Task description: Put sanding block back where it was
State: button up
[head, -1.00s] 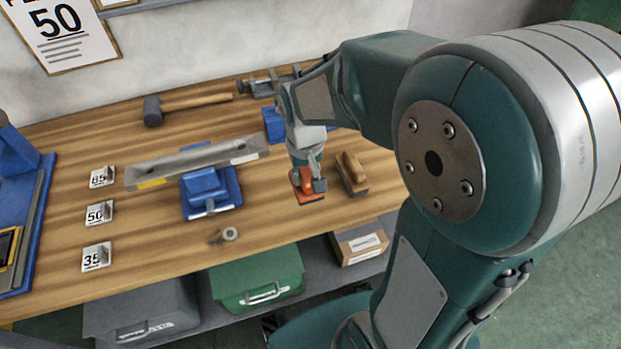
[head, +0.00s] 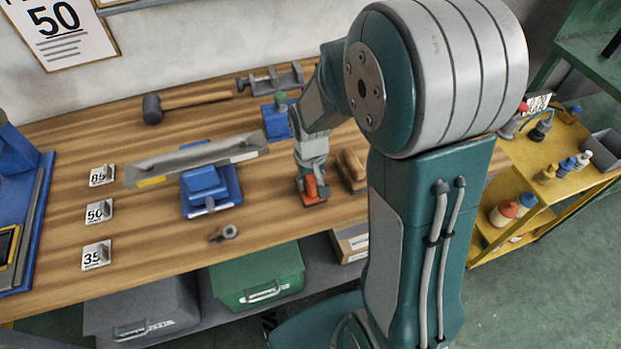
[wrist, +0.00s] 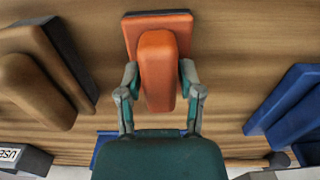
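The orange sanding block (head: 314,192) is at the right part of the workbench, with its orange handle (wrist: 158,72) on top and a dark strip along its far edge in the wrist view. My gripper (wrist: 160,80) is above it, one finger on each side of the handle. The fingers appear to touch the handle's sides. In the head view my gripper (head: 312,178) hides part of the block. Whether the block rests fully on the bench or hangs just above it is not clear.
A brown wooden-handled block (head: 352,168) stands close on the right; it also shows in the wrist view (wrist: 38,80). A small metal piece (head: 230,232) lies near the front edge.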

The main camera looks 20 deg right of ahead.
aim_at(310, 178)
jog(key=shift+o, duration=0.2)
notch_tip(310, 178, up, 11)
jog(key=s+r+t, duration=0.5)
jog(key=s+r, duration=0.5)
jog(key=s, duration=0.4)
jog(key=shift+s+t, duration=0.15)
jog(key=shift+t, duration=0.15)
